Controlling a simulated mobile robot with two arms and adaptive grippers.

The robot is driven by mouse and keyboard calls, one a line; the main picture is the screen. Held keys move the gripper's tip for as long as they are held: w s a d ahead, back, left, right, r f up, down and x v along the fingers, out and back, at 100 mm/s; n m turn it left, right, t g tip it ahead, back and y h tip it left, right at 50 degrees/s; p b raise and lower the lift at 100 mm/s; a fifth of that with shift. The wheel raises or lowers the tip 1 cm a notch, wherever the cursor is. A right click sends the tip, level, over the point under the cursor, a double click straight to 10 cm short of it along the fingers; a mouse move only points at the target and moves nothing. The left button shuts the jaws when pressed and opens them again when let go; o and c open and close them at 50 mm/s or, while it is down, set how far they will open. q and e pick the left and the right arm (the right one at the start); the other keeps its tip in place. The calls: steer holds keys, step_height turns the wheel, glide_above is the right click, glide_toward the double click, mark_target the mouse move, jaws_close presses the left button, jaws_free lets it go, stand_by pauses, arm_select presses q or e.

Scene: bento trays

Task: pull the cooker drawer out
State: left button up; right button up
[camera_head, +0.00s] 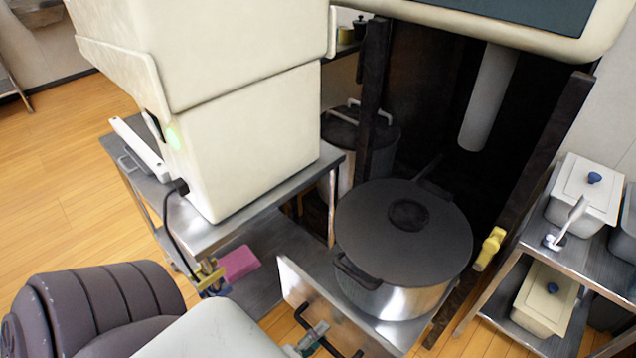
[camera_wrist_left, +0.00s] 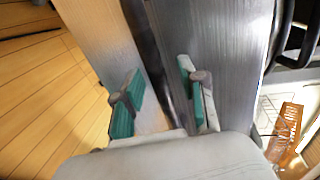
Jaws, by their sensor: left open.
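The cooker drawer (camera_head: 330,309) has a pale metal front panel with a black bar handle (camera_head: 300,314). The panel stands out in front of the dark cooker recess. A large steel pot (camera_head: 385,300) with a dark lid sits behind the panel. My left gripper (camera_head: 312,336) is at the handle, outside the panel. In the left wrist view my left gripper (camera_wrist_left: 160,103) has its two green-padded fingers apart, with a dark narrow strip between and beyond them. I cannot tell whether the handle lies between the fingers. My right gripper is not in view.
A metal stand (camera_head: 205,228) with a large cream machine (camera_head: 255,140) is left of the drawer. At the right, a metal shelf (camera_head: 560,262) holds lidded containers (camera_head: 585,190). A yellow handle (camera_head: 489,248) sits by the recess's right post. Wooden floor is open at the far left.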

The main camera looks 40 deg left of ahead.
arm_select(q)
steer(key=v, duration=1.2)
stand_by(0.3)
